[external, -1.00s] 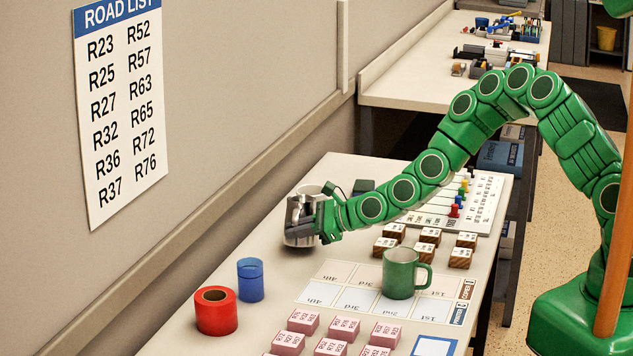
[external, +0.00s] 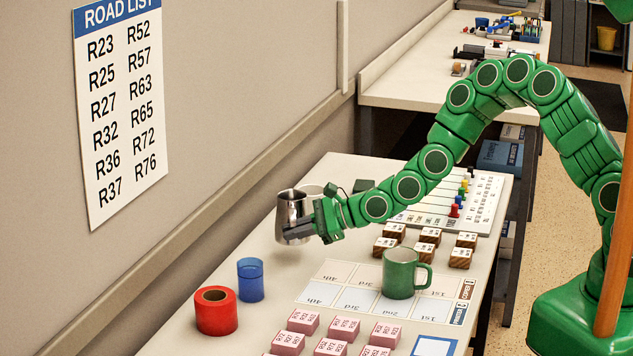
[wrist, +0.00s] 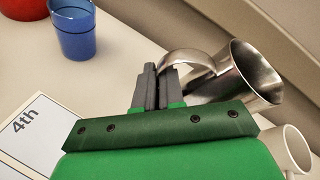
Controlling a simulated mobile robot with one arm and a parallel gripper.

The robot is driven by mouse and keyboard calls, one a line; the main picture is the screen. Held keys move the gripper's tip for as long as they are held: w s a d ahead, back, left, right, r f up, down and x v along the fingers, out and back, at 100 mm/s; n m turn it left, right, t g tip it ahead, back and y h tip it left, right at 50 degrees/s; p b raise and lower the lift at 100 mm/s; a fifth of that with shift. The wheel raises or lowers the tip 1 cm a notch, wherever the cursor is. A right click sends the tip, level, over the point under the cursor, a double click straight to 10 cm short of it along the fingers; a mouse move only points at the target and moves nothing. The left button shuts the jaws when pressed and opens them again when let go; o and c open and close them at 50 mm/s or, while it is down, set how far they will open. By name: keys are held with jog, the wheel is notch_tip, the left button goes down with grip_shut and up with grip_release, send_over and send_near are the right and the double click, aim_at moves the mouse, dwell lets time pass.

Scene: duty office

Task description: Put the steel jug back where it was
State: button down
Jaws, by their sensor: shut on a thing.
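The steel jug (external: 291,215) is near the wall side of the table in the external view, close to upright. My gripper (external: 318,226) is at its right side and shut on it. In the wrist view, my gripper (wrist: 158,88) has its two grey fingers closed together at the jug's curved handle, and the steel jug (wrist: 232,80) shows its open mouth to the right. I cannot see into the bottom of the jug. Its base looks slightly off the tabletop.
A white cup (wrist: 288,148) stands close behind the jug. A blue cup (external: 250,280) and red tape roll (external: 216,311) stand nearer the camera. A green mug (external: 399,273), wooden blocks (external: 384,246) and pink blocks (external: 303,321) lie right. Bare table lies between jug and blue cup.

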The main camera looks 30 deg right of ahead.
jog(key=s+r+n+g+y, duration=0.25)
jog(key=s+n+g, duration=0.25)
jog(key=s, duration=0.3)
jog(key=shift+h, duration=0.45)
jog(key=shift+s+d+f, duration=0.1)
jog(key=shift+d+f, duration=0.05)
jog(key=shift+f, duration=1.1)
jog(key=shift+s+d+f, duration=0.1)
jog(key=shift+f, duration=1.15)
jog(key=shift+s+d+f, duration=0.1)
jog(key=shift+d+f, duration=0.05)
jog(key=shift+f, duration=1.1)
jog(key=c, duration=1.2)
grip_release()
jog(key=shift+c, duration=0.2)
jog(key=shift+d+r, duration=0.1)
jog(key=shift+v, duration=5.9)
jog(key=shift+w, duration=0.1)
